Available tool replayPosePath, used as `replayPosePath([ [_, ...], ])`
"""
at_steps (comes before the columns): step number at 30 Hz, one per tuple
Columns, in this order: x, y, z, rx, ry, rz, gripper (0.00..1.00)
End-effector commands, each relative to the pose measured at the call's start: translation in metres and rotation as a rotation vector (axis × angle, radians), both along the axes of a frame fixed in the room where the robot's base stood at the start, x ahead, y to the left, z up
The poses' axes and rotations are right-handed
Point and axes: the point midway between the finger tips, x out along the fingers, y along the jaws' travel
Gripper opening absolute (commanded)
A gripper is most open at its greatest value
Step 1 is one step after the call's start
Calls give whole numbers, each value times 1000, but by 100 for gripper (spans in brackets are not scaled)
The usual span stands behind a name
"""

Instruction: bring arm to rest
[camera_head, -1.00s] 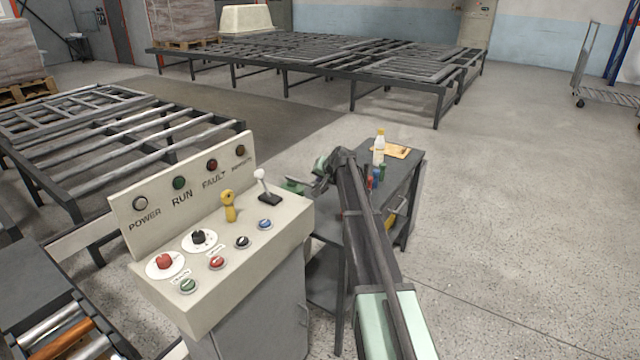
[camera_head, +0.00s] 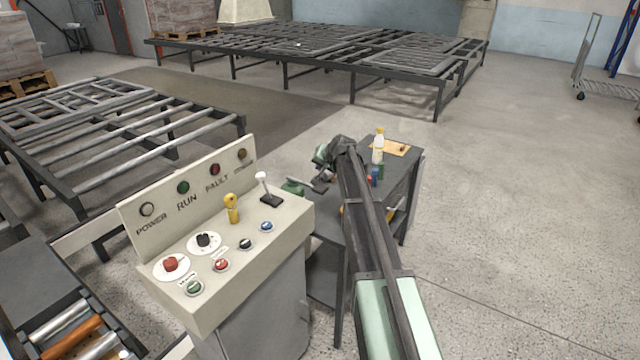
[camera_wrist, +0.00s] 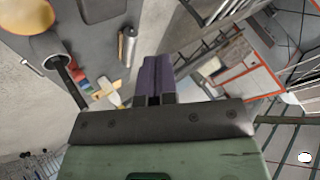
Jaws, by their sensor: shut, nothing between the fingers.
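My gripper (camera_wrist: 155,72) shows in the wrist view with its two dark purple fingers together and nothing between them. In the head view, my arm reaches up from the bottom right and bends beside the control console (camera_head: 215,262). The end of my arm is between the console and the small grey cart (camera_head: 397,180), mostly hidden behind the bend, so its fingers cannot be made out there.
On the cart stand a white bottle (camera_head: 378,148), small coloured containers and a tan board (camera_head: 397,147). Roller tables (camera_head: 110,140) stand at left and back.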

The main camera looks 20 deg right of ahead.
Motion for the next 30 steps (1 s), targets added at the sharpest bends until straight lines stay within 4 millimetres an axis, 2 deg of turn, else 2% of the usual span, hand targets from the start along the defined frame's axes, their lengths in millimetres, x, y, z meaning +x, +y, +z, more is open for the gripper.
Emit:
replayPosePath([
  [18, 0, 0, -1, -1, 0, 1, 0],
  [21, -9, 4, -7, -8, 49, 33, 0],
  [23, -36, 12, -15, -28, 116, 70, 0],
  [25, -84, 32, -25, -57, 213, 124, 0],
  [29, -194, 100, -42, -132, 420, 266, 0],
  [30, -229, 121, -45, -158, 480, 310, 0],
])
